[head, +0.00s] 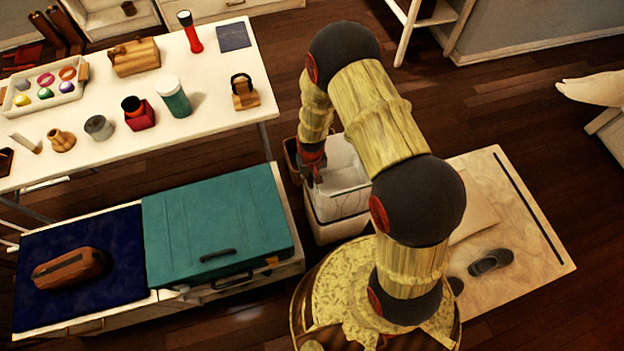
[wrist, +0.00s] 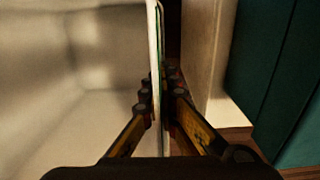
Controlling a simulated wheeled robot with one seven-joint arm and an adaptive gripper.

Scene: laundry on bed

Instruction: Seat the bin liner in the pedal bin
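The pedal bin (head: 338,230) is a pale box on the floor, between the teal chest and my arm. The bin liner (head: 345,168), a white open-topped bucket with a thin wire handle, is at the bin's mouth. My arm hides part of both, and I cannot tell how deep the liner sits. My gripper (head: 314,172) is at the liner's left side, pointing down. In the wrist view, the gripper (wrist: 158,100) has one finger on each side of the liner's thin white wall (wrist: 155,40), closed close against it. The liner's pale inside fills the left of that view.
A teal chest (head: 215,220) on a low bench stands close at left. A brown container (head: 292,155) is beside the bin. A white table (head: 60,160) with several small items is at upper left. A pale board (head: 535,250) with shoes (head: 490,262) lies at right.

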